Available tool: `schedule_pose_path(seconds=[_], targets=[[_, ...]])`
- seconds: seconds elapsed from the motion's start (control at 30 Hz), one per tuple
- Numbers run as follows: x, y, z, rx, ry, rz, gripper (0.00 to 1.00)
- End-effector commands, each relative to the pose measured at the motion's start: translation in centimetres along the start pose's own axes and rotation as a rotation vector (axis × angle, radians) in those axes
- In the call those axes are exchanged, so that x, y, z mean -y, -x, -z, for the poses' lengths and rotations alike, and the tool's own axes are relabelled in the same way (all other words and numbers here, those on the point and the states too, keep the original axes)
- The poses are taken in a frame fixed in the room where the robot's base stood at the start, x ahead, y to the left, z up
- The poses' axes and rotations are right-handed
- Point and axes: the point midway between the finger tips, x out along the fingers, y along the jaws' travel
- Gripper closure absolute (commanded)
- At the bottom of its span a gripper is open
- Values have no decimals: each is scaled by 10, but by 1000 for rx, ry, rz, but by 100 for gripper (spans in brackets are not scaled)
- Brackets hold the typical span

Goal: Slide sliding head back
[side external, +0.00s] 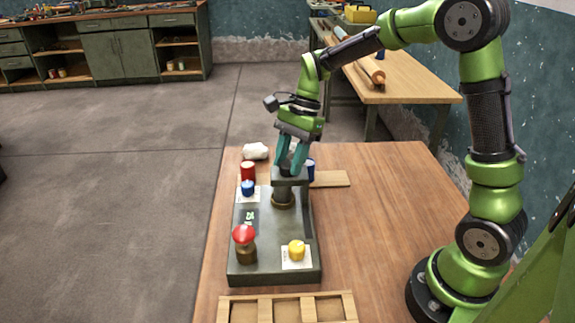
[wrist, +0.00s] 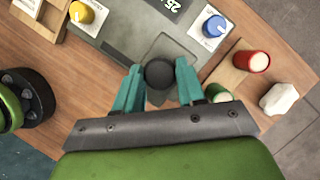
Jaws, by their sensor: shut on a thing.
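The sliding head (side external: 290,180) is a dark grey block on the grey machine base (side external: 273,262), above a round bronze-coloured post. My gripper (side external: 291,165) comes down from above with its teal fingers around the head's dark knob. In the wrist view, the round black knob (wrist: 160,74) sits between the two teal fingertips, and my gripper (wrist: 159,82) is shut on it. The base carries a red mushroom button (side external: 243,235), a yellow knob (side external: 296,250) and a blue knob (side external: 248,187). The fingers partly hide the knob in the side view.
A red cylinder (side external: 248,171), a white lump (side external: 255,151) and a dark blue cylinder (side external: 310,168) stand near the machine's far end, by a flat wooden board (side external: 330,179). A wooden divided tray (side external: 286,309) lies at the near edge.

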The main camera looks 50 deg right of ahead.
Motion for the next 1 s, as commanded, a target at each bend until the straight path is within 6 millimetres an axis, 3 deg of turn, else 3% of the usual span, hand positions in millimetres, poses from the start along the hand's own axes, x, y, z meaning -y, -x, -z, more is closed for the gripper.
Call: schedule_pose_path(seconds=[0.1, 0.27, 0.7, 1.0], targets=[[0, 0, 0, 0, 0, 1, 100], [-1, 0, -1, 0, 1, 1, 100], [-60, -22, -56, 2, 4, -1, 100], [-65, -24, -61, 4, 0, -5, 100]])
